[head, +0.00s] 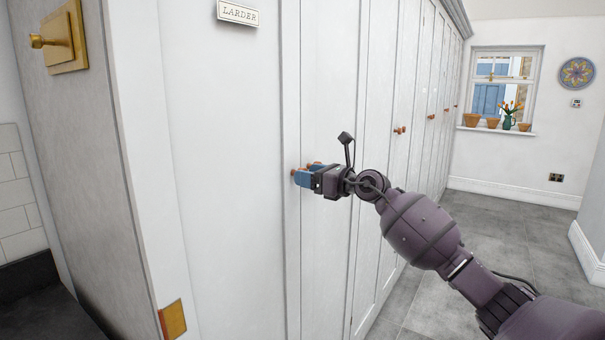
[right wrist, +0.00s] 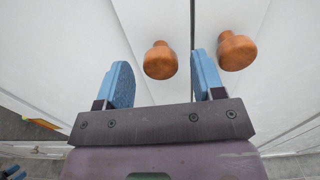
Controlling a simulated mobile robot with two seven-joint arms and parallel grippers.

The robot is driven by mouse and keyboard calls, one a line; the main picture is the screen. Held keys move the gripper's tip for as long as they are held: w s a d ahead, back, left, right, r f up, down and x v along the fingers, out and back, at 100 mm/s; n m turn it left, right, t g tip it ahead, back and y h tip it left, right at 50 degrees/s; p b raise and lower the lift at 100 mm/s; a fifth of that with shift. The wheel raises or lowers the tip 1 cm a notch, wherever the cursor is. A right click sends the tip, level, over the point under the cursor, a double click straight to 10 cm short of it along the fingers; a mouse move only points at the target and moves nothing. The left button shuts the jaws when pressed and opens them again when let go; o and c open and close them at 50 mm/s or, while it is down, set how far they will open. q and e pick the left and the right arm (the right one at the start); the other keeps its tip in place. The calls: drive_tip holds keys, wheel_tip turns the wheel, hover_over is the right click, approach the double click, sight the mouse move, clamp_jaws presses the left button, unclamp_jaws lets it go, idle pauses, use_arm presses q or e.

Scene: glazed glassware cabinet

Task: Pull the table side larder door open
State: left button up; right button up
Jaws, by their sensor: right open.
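The tall white larder doors (head: 225,130) fill the left and middle of the head view, with a "LARDER" plate (head: 238,13) at the top. Two round wooden knobs sit either side of a door seam. My right gripper (head: 306,175) is at these knobs, with its blue fingers open. In the right wrist view one knob (right wrist: 160,60) lies between the open fingertips (right wrist: 160,67). The other knob (right wrist: 237,50) is outside, right of the right finger. Whether either finger touches a knob I cannot tell. Both doors look shut.
More white cupboard doors with wooden knobs (head: 399,130) run back along the wall. A brass knob on a plate (head: 58,39) is at upper left, and a dark worktop (head: 40,300) at lower left. Grey tiled floor (head: 500,235) is clear at right, below a window (head: 500,85).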

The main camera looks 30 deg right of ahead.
drive_tip(key=shift+x, duration=1.25)
clamp_jaws()
